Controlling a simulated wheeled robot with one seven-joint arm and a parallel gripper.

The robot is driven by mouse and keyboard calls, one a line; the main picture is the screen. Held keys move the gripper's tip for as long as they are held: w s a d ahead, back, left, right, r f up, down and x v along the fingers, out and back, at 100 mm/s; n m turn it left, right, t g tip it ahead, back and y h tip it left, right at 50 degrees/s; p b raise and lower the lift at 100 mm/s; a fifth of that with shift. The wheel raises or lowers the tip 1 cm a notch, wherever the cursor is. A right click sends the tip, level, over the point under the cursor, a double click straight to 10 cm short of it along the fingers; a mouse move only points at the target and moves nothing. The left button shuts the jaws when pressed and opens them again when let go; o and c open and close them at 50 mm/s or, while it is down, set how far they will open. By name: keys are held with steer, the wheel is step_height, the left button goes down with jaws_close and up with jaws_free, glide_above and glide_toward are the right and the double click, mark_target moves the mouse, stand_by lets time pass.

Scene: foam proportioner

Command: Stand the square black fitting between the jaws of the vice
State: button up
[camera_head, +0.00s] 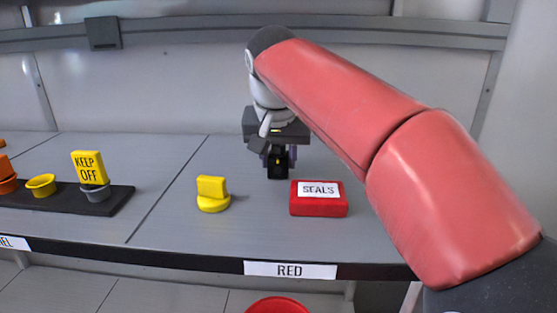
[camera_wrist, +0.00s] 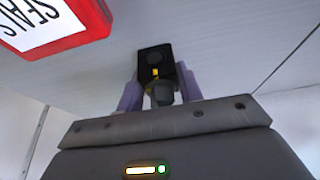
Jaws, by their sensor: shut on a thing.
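The square black fitting (camera_head: 277,170) is at my gripper's fingertips, above or on the grey shelf behind the red SEALS box; I cannot tell whether it touches the shelf. In the wrist view the fitting (camera_wrist: 154,58) shows a dark round recess and a small yellow mark. My gripper (camera_wrist: 160,92) has purple fingers, one on each side of the fitting's grey stem, shut on it. In the head view my gripper (camera_head: 280,156) hangs down and partly hides the fitting's top. I cannot make out a vice in either view.
The red SEALS box (camera_head: 318,207) lies just right and nearer; it also shows in the wrist view (camera_wrist: 75,30). A yellow part (camera_head: 212,195) stands left. Further left a black tray (camera_head: 120,199) holds coloured cups and a KEEP OFF sign (camera_head: 88,167). The shelf between is clear.

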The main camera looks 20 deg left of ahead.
steer(key=shift+f, duration=0.15)
steer(key=o, duration=1.1)
steer(key=shift+o, duration=0.2)
